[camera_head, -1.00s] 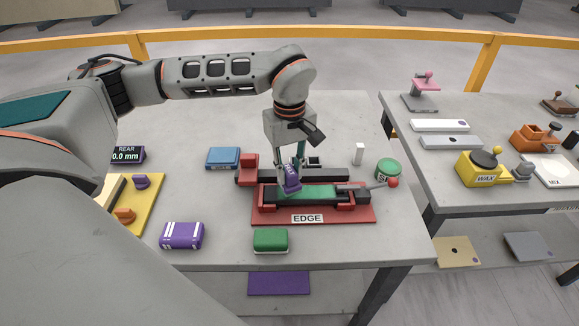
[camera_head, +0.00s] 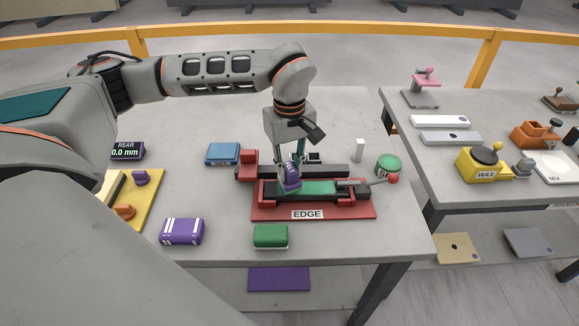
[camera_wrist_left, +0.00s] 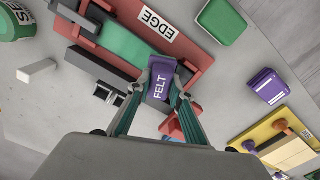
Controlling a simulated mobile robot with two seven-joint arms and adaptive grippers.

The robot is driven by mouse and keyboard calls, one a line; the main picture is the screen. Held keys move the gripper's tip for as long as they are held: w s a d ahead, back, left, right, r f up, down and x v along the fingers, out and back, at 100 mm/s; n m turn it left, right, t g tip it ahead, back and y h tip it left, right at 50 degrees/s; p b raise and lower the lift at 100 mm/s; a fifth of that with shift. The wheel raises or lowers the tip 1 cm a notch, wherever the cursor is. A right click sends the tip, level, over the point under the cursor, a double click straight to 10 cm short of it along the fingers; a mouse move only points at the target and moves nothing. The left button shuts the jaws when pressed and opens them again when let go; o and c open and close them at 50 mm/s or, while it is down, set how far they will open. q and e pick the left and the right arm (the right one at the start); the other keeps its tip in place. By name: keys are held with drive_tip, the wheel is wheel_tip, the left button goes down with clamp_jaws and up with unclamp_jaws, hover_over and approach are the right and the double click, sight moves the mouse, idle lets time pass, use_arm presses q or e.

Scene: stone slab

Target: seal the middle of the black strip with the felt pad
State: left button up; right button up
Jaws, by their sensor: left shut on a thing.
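My left gripper (camera_head: 289,158) is shut on the purple felt pad (camera_head: 291,179), whose FELT label shows in the wrist view (camera_wrist_left: 160,80). The pad is slightly tilted over the left part of the strip in the red fixture marked EDGE (camera_head: 340,213). The strip is green along its middle (camera_head: 318,187) and black near its left end (camera_head: 268,190); the green stretch also shows in the wrist view (camera_wrist_left: 125,42). The pad looks down at the strip, but I cannot tell whether it touches; it hides the part below. My right gripper is out of view.
A dark bar (camera_head: 325,170) runs behind the strip. A lever with a red knob (camera_head: 393,179) sticks out right, near a green round tin (camera_head: 388,163). A green block (camera_head: 270,236) and a purple block (camera_head: 181,231) lie in front.

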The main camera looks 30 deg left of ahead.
use_arm(q)
drive_tip(key=shift+f, duration=0.75)
drive_tip(key=shift+w+d+r+p, duration=0.1)
drive_tip(key=shift+w+d+p, duration=0.1)
drive_tip(key=shift+d+p, duration=0.15)
drive_tip(key=shift+s+a+f, duration=0.25)
drive_tip(key=shift+s+a, duration=0.05)
drive_tip(key=shift+a, duration=0.05)
wheel_tip(320, 180, up, 2)
drive_tip(key=shift+p, duration=0.95)
drive_tip(key=shift+r, duration=2.05)
drive_tip(key=shift+w+r, duration=0.1)
